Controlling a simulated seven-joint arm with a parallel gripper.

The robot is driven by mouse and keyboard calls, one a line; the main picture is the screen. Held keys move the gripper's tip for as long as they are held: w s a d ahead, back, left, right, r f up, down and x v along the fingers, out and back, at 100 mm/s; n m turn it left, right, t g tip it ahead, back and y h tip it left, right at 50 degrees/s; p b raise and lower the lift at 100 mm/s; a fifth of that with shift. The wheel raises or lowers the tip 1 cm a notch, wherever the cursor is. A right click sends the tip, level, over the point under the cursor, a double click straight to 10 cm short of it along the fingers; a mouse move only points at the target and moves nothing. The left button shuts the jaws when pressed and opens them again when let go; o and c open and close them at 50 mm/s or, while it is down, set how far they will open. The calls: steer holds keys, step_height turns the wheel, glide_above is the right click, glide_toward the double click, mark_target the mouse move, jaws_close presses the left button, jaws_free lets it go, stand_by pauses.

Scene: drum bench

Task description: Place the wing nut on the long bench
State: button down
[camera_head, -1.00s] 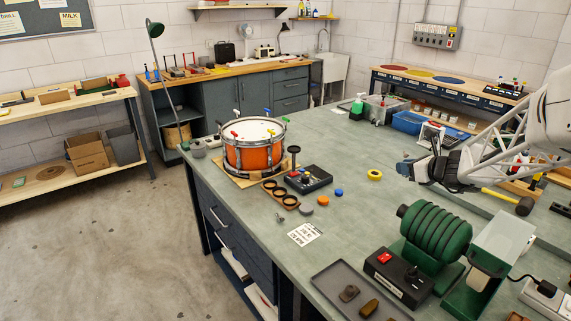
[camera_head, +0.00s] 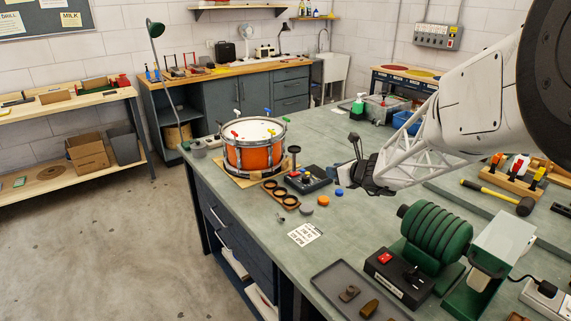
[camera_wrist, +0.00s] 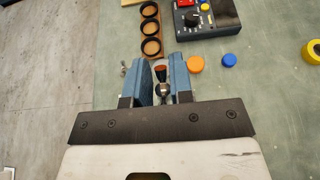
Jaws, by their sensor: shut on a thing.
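My gripper (camera_head: 357,167) is above the long grey-green bench (camera_head: 355,228), right of the drum and the black control box. In the wrist view its blue-padded fingers (camera_wrist: 162,88) are shut on a small shiny metal piece (camera_wrist: 162,92). It looks like the wing nut, mostly hidden between the pads. The bench top also shows below the gripper in the wrist view (camera_wrist: 265,110). Another small silver piece (camera_head: 279,218) lies on the bench near its front edge; it is left of the fingers in the wrist view (camera_wrist: 123,70).
An orange drum (camera_head: 252,157), a ring holder (camera_head: 280,195), a control box (camera_head: 308,180) and small discs (camera_head: 323,201) stand nearby. A green machine (camera_head: 430,240) and a grey tray (camera_head: 332,278) are at the front right. The bench middle is fairly clear.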

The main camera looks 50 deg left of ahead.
glide_above(330, 224)
step_height(330, 224, down, 8)
steer(key=shift+f, duration=0.25)
steer(key=shift+a, duration=0.1)
steer(key=shift+f, duration=3.1)
steer(key=shift+f, duration=1.85)
steer(key=shift+f, duration=0.2)
steer(key=c, duration=1)
jaws_free()
steer(key=shift+r, duration=0.2)
